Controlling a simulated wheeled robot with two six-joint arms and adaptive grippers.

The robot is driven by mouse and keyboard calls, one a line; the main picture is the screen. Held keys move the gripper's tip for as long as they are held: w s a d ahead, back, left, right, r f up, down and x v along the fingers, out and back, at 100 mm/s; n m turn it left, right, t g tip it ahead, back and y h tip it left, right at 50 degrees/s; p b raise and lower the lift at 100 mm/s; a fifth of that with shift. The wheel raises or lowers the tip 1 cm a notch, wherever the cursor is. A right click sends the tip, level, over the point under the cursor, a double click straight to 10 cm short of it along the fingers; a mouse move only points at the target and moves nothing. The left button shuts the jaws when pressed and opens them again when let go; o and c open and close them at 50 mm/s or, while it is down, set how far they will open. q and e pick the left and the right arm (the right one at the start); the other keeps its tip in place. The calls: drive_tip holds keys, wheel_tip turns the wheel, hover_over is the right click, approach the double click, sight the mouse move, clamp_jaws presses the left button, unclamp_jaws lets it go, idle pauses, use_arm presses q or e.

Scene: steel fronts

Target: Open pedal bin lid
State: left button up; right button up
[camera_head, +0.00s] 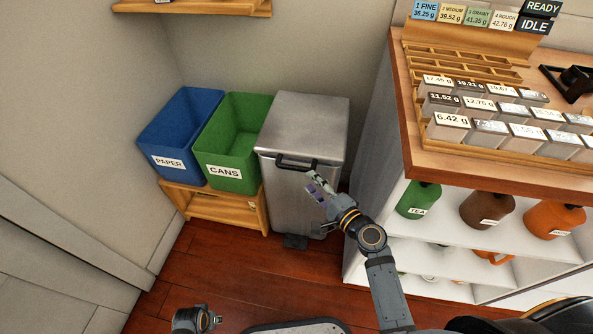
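The pedal bin (298,195) is a tall steel box standing on the floor beside the green bin. Its grey lid (310,120) lies down over the top, and a black bar handle (290,163) sits at its front edge. A dark pedal (295,242) shows at the bin's foot. My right gripper (315,181) is at the front of the bin, close by the right end of the handle. Whether its fingers touch the handle or are open or shut is too small to tell.
A blue PAPER bin (180,130) and a green CANS bin (228,175) stand on a low wooden stand (215,208) left of the pedal bin. A wooden-topped counter (425,158) with open shelves of canisters is close on the right. The floor (215,265) in front is clear.

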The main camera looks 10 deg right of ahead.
sight(298, 170)
drive_tip(key=x, duration=0.9)
drive_tip(key=shift+f+b, duration=0.1)
drive_tip(key=shift+b, duration=0.25)
clamp_jaws()
